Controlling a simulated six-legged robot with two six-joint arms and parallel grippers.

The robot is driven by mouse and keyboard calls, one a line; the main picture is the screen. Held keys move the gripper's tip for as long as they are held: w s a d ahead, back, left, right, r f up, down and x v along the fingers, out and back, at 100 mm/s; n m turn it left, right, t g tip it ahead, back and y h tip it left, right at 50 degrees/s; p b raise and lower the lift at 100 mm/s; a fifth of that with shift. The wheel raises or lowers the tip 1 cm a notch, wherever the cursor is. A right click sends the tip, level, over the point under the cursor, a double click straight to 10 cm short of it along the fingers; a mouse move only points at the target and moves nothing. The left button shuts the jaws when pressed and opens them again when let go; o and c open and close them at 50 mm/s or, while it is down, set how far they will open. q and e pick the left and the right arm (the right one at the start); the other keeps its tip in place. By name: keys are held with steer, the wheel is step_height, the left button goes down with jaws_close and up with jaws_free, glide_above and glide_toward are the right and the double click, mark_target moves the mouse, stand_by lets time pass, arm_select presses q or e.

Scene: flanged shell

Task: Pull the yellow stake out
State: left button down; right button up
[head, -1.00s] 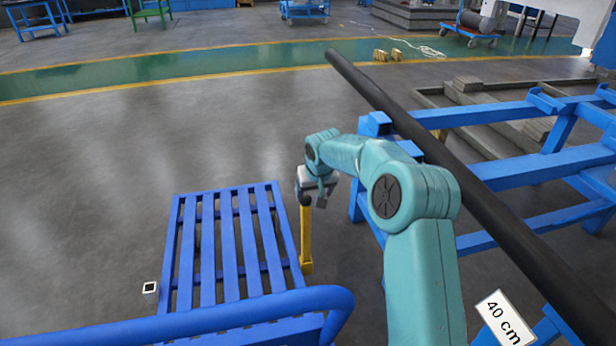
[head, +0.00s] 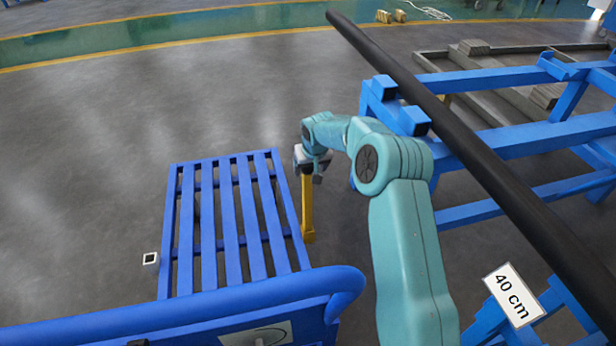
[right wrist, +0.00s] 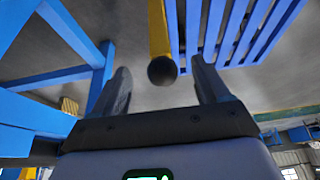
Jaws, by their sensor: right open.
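The yellow stake (head: 307,208) stands upright beside the right edge of the blue slatted cart, its foot near the floor. In the right wrist view the yellow stake (right wrist: 158,30) ends in a dark round knob (right wrist: 162,70). My right gripper (head: 312,172) is at the stake's top end and hides it in the head view. In the right wrist view the right gripper (right wrist: 160,72) is open, with the knob showing between its fingertips and a gap on each side. My left gripper is not in view.
The blue slatted cart (head: 228,220) with a thick blue handle bar (head: 190,308) lies left of the stake. A blue frame (head: 480,140) carrying a long black bar (head: 470,165) stands right. A "40 cm" sign (head: 513,294) is lower right.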

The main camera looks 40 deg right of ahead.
mark_target(308, 175)
steer(key=b+x, duration=0.1)
steer(key=x, duration=0.6)
steer(key=shift+w, duration=0.1)
jaws_close()
steer(key=shift+r+p, duration=2.95)
steer(key=shift+r, duration=2.15)
